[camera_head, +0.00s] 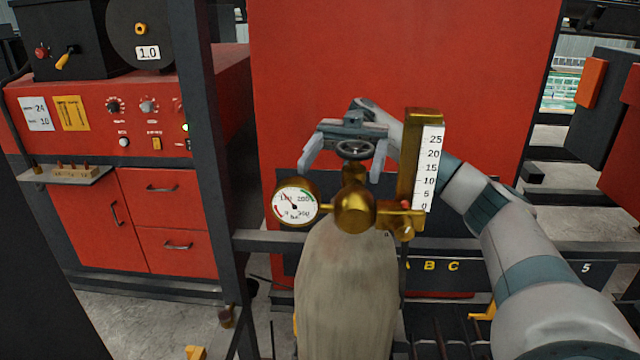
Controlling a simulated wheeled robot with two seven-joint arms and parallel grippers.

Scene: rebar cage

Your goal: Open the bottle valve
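A grey gas bottle (346,290) stands upright in the middle of the head view. Brass valve parts sit on its top, with a small dark handwheel (355,149) above them. A round pressure gauge (294,206) is on the left, and a brass flow tube (428,170) with a white scale from 0 to 25 is on the right. My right gripper (340,173) is open at the height of the handwheel, its fingers pointing down. The wheel appears between the fingers, closer to the right one; I cannot tell whether they touch. My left gripper is not in view.
A red machine (190,190) with knobs and drawers stands at the left. A dark upright post (203,150) stands left of the bottle. A large red panel (400,60) is behind it. A dark horizontal rail (270,240) runs behind the bottle.

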